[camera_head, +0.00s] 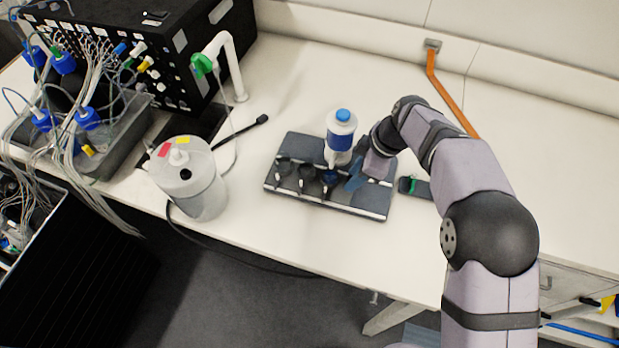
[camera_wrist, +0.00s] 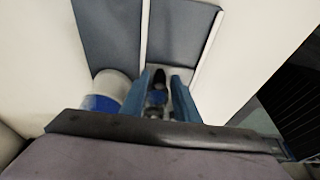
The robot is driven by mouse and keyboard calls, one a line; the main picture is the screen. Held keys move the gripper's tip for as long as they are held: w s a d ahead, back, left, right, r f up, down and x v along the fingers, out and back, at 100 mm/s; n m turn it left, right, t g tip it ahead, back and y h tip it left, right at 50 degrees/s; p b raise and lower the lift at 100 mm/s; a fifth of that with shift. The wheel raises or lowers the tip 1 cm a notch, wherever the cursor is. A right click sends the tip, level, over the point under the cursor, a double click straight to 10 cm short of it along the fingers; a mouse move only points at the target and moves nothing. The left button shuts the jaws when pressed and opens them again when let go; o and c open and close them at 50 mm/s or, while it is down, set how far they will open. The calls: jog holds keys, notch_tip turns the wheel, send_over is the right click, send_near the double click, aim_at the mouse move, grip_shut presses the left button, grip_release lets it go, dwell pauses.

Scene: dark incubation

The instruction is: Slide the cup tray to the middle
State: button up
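The cup tray (camera_head: 300,148) is a dark grey rectangular tray with a lighter front edge, lying on the white bench in the head view. Several small dark cups (camera_head: 307,178) stand along its front side, one of them with blue in it. My gripper (camera_head: 355,180) has blue fingers and is low over the right half of the tray. In the wrist view the fingers (camera_wrist: 157,98) are apart, with a small dark and blue thing between them and gaps beside it. The tray's dark panels (camera_wrist: 110,30) fill the upper middle there. Contact with the tray cannot be told.
A white bottle (camera_head: 341,128) with a blue cap and band stands at the tray's back side. A white canister (camera_head: 190,180) stands to the left, with a cable near it. A small dark object (camera_head: 414,187) lies right of the tray.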

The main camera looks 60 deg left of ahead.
jog(key=c, duration=0.5)
jog(key=shift+c, duration=0.2)
jog(key=shift+w+d, duration=0.1)
jog(key=shift+w, duration=0.05)
jog(key=shift+w+d+b, duration=0.5)
jog(key=shift+w+d, duration=0.45)
jog(key=shift+w, duration=0.15)
jog(key=shift+w+d+b, duration=0.45)
jog(key=shift+w+d, duration=0.6)
jog(key=o, duration=0.6)
